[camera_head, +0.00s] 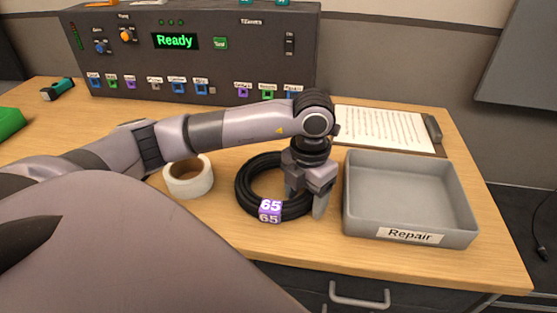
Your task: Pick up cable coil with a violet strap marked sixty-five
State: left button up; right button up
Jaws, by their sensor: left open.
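The black cable coil (246,178) lies flat on the wooden table. Its violet strap (270,211) at the front is marked 65. My left gripper (305,206) points down over the right side of the coil, with its fingers apart. One finger is over the inside of the ring and the other is outside its right edge, so the coil's right side is partly hidden. I cannot tell whether the fingers touch the coil. My right gripper does not show.
A grey tray labelled Repair (408,236) stands just right of my left gripper. A roll of tape (188,190) lies left of the coil. A clipboard with paper (384,128) lies behind the tray. A dark control panel reading Ready (190,60) stands at the back.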

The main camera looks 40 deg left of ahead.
pick_arm(q)
grip_shut()
jog(key=shift+r, duration=0.1)
